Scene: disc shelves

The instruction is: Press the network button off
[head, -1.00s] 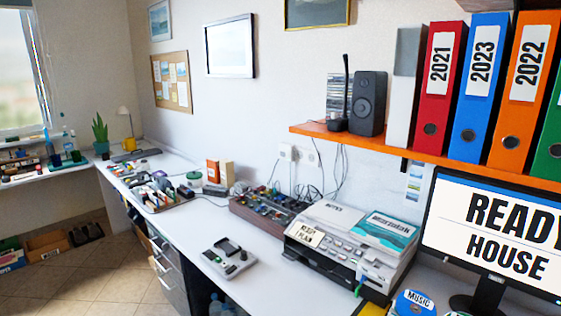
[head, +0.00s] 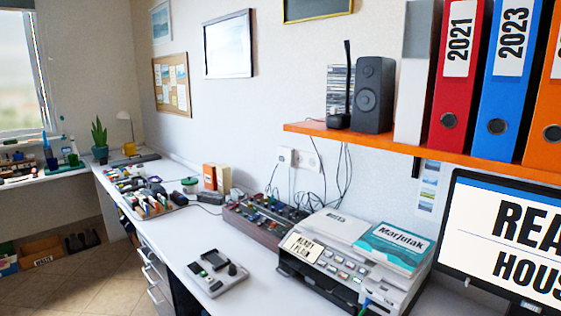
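No control that I can read as a network button shows in the head view. A black device with an upright antenna (head: 346,100) stands on the orange shelf, left of a black speaker (head: 373,95); any button on it is too small to tell. White wall sockets (head: 299,160) with dark cables sit below the shelf. A grey device with a dark screen and a knob (head: 212,270) lies on the white desk. Neither of my grippers is in view.
A printer (head: 345,262) with a teal Marjotak box (head: 392,246) stands on the desk (head: 190,228). Left of it is a crate of small parts (head: 262,217). A monitor (head: 510,240) is at right, under binders (head: 460,75) on the orange shelf (head: 440,152).

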